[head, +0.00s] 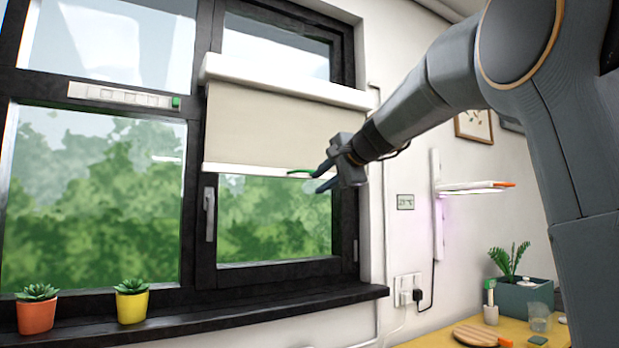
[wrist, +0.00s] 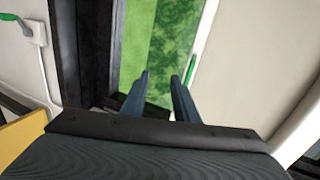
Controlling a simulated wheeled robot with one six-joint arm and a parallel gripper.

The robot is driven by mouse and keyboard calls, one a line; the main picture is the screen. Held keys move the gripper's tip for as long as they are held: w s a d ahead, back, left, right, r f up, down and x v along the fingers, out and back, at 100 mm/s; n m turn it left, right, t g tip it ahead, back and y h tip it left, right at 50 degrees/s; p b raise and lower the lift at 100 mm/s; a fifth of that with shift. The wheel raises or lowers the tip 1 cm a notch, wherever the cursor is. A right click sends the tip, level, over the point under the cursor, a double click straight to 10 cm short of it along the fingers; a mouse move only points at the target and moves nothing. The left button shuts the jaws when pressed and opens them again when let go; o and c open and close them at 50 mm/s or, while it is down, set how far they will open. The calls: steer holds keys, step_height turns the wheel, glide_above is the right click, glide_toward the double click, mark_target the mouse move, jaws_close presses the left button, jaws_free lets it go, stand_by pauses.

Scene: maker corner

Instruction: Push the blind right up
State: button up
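The roller blind (head: 285,128) is cream fabric hanging from a white cassette (head: 280,82) over the right window, about halfway down. Its white bottom bar (head: 240,170) carries a green pull tab (head: 300,172). My gripper (head: 320,180) is at the right end of that bar, with its fingers pointing left. In the wrist view, the two blue fingers (wrist: 162,82) are apart with nothing between them. The green tab (wrist: 190,68) lies just beyond the right fingertip there, beside the bar (wrist: 206,35); I cannot tell whether they touch. The blind's fabric (wrist: 255,70) fills the right side.
The dark window frame (head: 198,150) has a handle (head: 209,213). Two potted succulents, orange (head: 36,316) and yellow (head: 132,306), stand on the sill (head: 220,312). A wall lamp (head: 470,188) and a yellow table (head: 430,341) with several items are at the right.

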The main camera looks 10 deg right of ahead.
mark_target(310, 171)
step_height(310, 171, up, 5)
steer(key=t, duration=0.1)
steer(key=shift+m, duration=0.4)
steer(key=p+x, duration=0.2)
steer(key=x, duration=0.6)
steer(key=shift+d, duration=0.15)
jaws_close()
stand_by(0.7)
